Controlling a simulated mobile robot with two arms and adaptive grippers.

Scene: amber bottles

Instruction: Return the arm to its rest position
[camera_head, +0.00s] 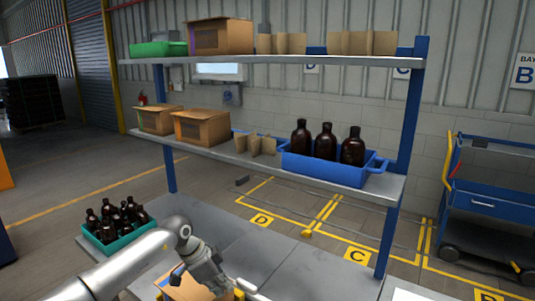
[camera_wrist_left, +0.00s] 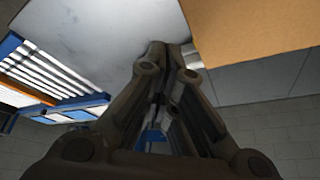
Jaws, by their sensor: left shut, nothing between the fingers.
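My left arm (camera_head: 130,262) reaches in from the lower left of the head view. Its gripper (camera_head: 222,288) hangs low over the worktable, just beside an open cardboard box (camera_head: 180,291). I cannot tell whether it touches the box. In the left wrist view the two dark fingers (camera_wrist_left: 171,52) come together at their tips, with nothing held between them. A cardboard surface (camera_wrist_left: 255,28) fills the upper right of that view. My right gripper is not in view.
A teal crate of amber bottles (camera_head: 118,244) stands on the table (camera_head: 285,248) at left. The rack above holds a blue crate (camera_head: 325,171) with three bottles, boxes and cardboard dividers. Its blue post (camera_head: 400,160) rises at right. The table's middle is bare.

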